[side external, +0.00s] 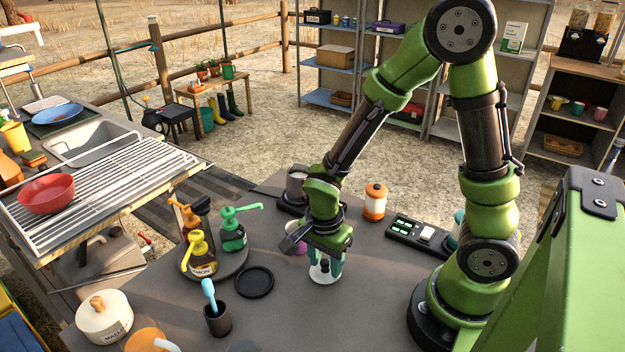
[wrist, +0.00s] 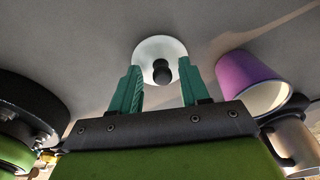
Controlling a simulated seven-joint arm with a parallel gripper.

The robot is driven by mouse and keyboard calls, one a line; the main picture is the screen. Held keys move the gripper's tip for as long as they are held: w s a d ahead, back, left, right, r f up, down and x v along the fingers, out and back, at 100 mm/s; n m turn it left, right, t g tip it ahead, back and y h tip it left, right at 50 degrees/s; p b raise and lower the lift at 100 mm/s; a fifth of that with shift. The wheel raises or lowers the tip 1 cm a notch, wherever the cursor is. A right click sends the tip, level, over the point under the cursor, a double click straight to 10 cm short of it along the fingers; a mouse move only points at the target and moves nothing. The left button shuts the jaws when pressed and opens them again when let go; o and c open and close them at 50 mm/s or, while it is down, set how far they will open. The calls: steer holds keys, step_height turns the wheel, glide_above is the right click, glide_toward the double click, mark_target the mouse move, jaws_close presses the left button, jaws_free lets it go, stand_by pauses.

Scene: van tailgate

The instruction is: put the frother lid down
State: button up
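The frother lid (side external: 318,278) is a pale disc with a black knob; it appears to lie on the grey worktop. In the wrist view the lid (wrist: 149,50) shows just past my fingertips, with its knob between them. My gripper (side external: 326,262) points down over it. In the wrist view, the teal fingers of my gripper (wrist: 160,75) stand apart on both sides of the knob, with gaps visible. A grey metal jug (side external: 296,183), probably the frother, stands on a dark base behind my gripper, partly hidden by my arm.
A purple cup (wrist: 247,82) stands close beside my gripper. A turntable with pump bottles (side external: 232,235), a black disc (side external: 255,282) and a dark cup with a blue utensil (side external: 217,318) are to the left. An orange-and-white jar (side external: 375,203) and a dark panel (side external: 418,237) are to the right.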

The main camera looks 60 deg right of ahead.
step_height(320, 180, up, 12)
step_height(320, 180, up, 6)
steer(key=n+t+y, duration=0.2)
steer(key=n+t, duration=0.1)
steer(key=n, duration=0.3)
glide_above(323, 265)
steer(key=s, duration=0.1)
steer(key=r+n+t, duration=0.1)
steer(key=n, duration=0.2)
steer(key=s+r+n+t, duration=0.1)
steer(key=r+n, duration=0.1)
steer(key=s+r+n+t, duration=0.1)
steer(key=r+n+t, duration=0.1)
steer(key=n, duration=0.1)
steer(key=shift+n+y, duration=0.3)
steer(key=shift+y, duration=0.1)
